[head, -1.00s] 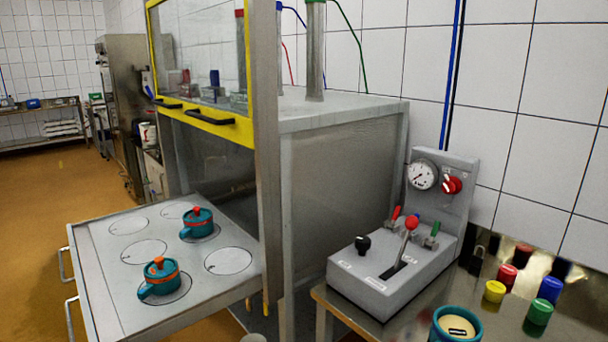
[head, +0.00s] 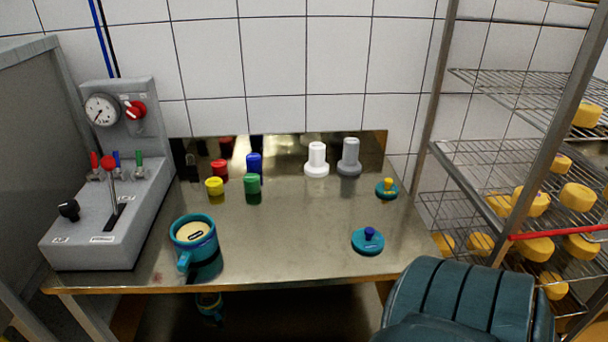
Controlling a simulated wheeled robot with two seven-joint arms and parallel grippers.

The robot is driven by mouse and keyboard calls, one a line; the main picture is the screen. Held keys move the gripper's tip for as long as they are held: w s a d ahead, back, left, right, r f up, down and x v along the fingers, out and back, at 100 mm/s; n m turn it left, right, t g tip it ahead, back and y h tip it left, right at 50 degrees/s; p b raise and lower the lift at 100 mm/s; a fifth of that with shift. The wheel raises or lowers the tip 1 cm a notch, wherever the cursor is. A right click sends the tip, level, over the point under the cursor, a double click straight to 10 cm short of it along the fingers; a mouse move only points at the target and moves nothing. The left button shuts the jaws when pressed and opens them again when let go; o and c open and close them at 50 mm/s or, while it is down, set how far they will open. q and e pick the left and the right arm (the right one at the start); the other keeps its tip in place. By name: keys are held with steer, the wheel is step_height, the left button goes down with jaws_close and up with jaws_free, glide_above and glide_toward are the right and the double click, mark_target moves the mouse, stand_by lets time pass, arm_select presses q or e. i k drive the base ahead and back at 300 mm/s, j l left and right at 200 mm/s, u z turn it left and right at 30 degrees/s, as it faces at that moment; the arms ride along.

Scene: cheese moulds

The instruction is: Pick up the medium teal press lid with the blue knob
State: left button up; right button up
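The teal press lid with the blue knob (head: 368,243) lies flat on the metal table, right of the middle and near the front edge, knob up. A teal mould with a handle (head: 194,240) stands at the table's left front, with something pale inside. Neither of my grippers is in view. Nothing touches the blue-knobbed lid.
The metal table (head: 290,235) is clear in the middle. Coloured cylinders (head: 252,184) and two white and grey plungers (head: 317,160) stand at the back. A lever control box (head: 110,215) is left. A wire rack with cheeses (head: 530,200) is right. A dark teal padded object (head: 460,305) fills the lower right.

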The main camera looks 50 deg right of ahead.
mark_target(367, 241)
steer(key=z, duration=2.15)
